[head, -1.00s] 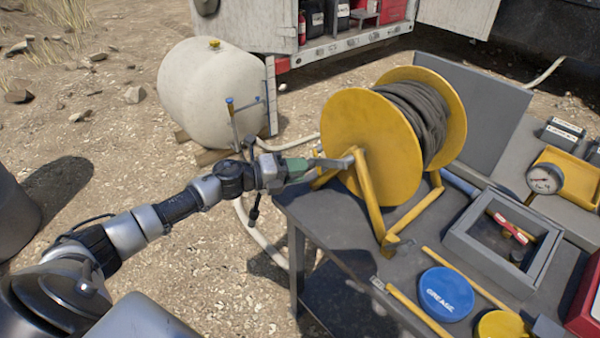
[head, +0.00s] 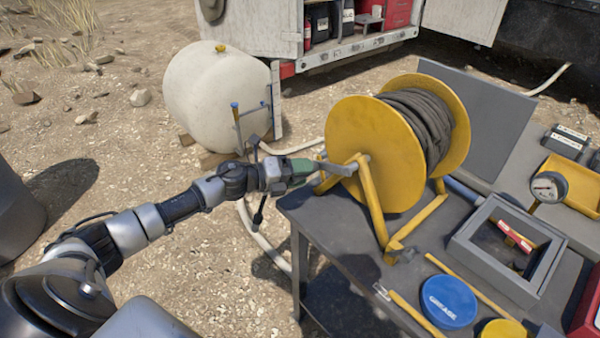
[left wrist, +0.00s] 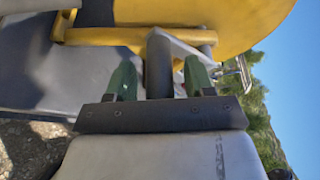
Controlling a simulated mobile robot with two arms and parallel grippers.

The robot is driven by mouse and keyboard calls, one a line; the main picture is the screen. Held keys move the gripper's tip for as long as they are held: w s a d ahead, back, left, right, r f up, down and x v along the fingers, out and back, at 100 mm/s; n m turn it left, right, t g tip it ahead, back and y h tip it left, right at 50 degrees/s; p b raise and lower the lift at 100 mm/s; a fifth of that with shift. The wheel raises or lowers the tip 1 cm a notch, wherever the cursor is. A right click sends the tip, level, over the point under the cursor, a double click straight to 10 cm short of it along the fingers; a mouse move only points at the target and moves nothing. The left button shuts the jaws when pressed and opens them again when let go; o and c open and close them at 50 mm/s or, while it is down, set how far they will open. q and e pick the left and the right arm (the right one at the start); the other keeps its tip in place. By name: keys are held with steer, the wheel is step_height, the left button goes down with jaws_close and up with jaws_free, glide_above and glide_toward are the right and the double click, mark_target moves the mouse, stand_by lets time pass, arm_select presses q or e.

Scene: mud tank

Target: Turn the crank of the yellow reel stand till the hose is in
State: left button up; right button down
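The yellow reel stand (head: 372,200) stands on the grey bench, its big yellow drum (head: 365,130) wound with dark hose (head: 420,120). The grey crank arm (head: 345,167) is on the drum's left side, pointing left. My left gripper (head: 312,168) is at the crank's outer end. In the left wrist view its green fingers (left wrist: 160,78) stand on both sides of the dark crank handle (left wrist: 159,62), with a narrow gap on each side. The handle lies along the fingers, and they look open around it. My right gripper is not in view.
A bench (head: 330,235) bears a grey open box (head: 470,255), a blue grease lid (head: 448,300), yellow bars and a gauge (head: 548,187). A cream tank (head: 215,100) stands behind my left arm, with pale hose (head: 262,240) on the gravel.

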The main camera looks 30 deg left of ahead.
arm_select(q)
steer(key=b+v, duration=0.2)
steer(key=v, duration=0.9)
steer(key=shift+b, duration=0.3)
steer(key=shift+w+d+f, duration=0.1)
